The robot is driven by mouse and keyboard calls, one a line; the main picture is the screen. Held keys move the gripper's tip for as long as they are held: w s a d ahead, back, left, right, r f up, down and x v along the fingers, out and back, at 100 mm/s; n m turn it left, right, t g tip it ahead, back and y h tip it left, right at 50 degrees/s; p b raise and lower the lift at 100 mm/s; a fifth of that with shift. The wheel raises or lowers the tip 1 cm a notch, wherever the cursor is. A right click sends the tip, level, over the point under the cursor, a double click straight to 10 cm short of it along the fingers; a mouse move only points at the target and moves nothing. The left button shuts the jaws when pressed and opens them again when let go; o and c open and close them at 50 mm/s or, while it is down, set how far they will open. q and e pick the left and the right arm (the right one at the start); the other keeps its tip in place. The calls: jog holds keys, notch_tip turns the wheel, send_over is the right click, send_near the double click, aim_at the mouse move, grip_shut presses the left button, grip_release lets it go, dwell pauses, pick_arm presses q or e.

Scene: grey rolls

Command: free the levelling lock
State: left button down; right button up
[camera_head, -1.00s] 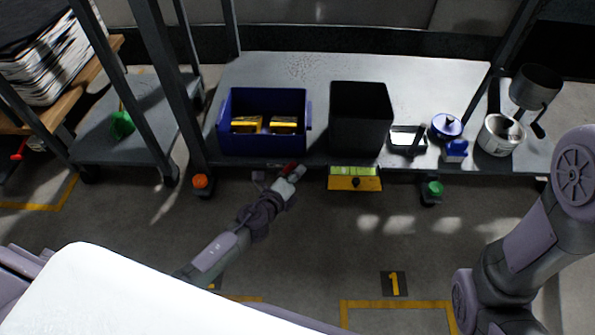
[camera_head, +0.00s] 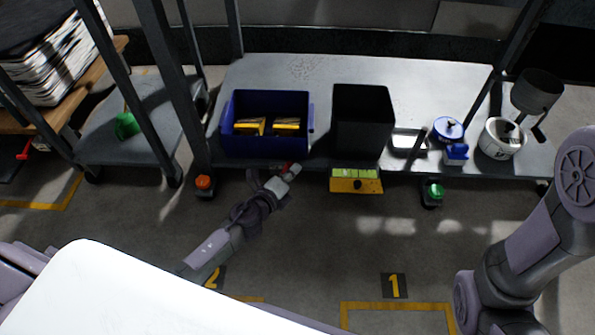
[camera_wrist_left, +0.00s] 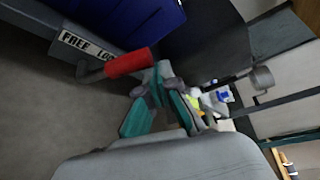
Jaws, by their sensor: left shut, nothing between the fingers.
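The levelling lock shows in the left wrist view as a red cylindrical handle (camera_wrist_left: 128,63) on a grey stem, beside a black-on-white label (camera_wrist_left: 85,45) reading "FREE" and "LOC…", partly cut off from sight. In the head view a small red part of the handle (camera_head: 286,165) shows at the front edge of the shelf, below the blue bin. My left gripper (camera_head: 294,169) is shut and empty, right beside the handle. Its teal-and-grey fingers (camera_wrist_left: 160,92) lie close to the handle's right end; I cannot tell if they touch. My right gripper is out of view.
On the grey shelf (camera_head: 300,70) stand a blue bin (camera_head: 265,148) with yellow boxes, a black bin (camera_head: 360,140), a small tray (camera_head: 408,142) and pots (camera_head: 500,140). A yellow level-like fixture (camera_head: 356,184) hangs at the front edge. The floor in front is mostly clear.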

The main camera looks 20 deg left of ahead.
aim_at(287, 165)
pick_arm(q)
jog(key=a, duration=0.2)
jog(key=shift+s+a+r, duration=0.4)
jog(key=shift+n+t, duration=0.4)
jog(key=shift+n, duration=0.2)
jog(key=a, duration=0.1)
jog(key=s+a+b, duration=0.1)
jog(key=a, duration=0.1)
jog(key=a+f, duration=0.1)
jog(key=a, duration=0.1)
jog(key=shift+s+a, duration=0.15)
jog(key=shift+s, duration=0.1)
